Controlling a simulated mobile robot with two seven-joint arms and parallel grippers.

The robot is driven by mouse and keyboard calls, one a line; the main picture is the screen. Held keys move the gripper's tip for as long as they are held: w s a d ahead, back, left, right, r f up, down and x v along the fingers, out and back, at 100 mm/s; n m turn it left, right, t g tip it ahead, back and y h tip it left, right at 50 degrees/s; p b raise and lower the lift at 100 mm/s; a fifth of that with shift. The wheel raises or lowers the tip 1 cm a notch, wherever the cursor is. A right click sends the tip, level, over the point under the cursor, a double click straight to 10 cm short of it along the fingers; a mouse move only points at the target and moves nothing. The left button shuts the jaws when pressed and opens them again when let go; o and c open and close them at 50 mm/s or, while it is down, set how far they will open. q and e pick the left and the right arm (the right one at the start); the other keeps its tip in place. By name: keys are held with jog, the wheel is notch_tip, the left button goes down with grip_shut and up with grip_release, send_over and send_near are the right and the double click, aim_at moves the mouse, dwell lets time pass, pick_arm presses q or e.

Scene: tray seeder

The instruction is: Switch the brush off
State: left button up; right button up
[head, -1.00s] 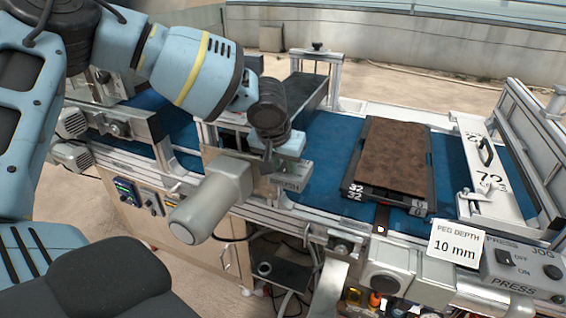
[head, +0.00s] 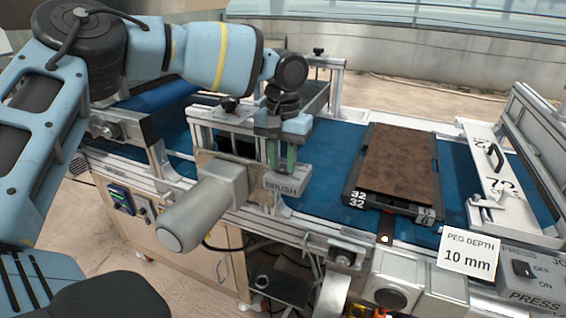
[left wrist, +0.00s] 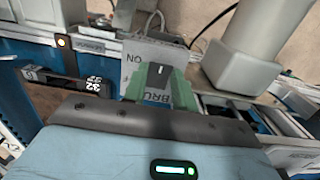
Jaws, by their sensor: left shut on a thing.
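The grey BRUSH switch box (head: 288,182) sits on the front rail of the machine, beside the large grey motor cylinder (head: 203,207). My left gripper (head: 282,165) points down onto the top of this box, its green fingers shut on the brush switch. In the left wrist view the box (left wrist: 150,55) shows upside-down lettering, including ON. The dark brush switch (left wrist: 158,70) shows between the green fingertips there. The fingers hide most of it, and I cannot tell which way it is set. My right gripper is not in view.
A soil-filled tray (head: 352,197) marked 32 lies on the blue belt (head: 322,160) to the right. A separate PRESS switch box (head: 528,275) and a PEG DEPTH 10 mm sign (head: 468,252) stand at front right. A white plate (head: 490,180) spans the belt's right part.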

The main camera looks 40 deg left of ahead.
aim_at(283, 169)
pick_arm(q)
jog(key=o, duration=1)
jog(key=shift+r, duration=0.25)
notch_tip(283, 169, up, 6)
jog(key=shift+w+f, duration=0.1)
jog(key=shift+w, duration=0.05)
jog(key=shift+r, duration=0.75)
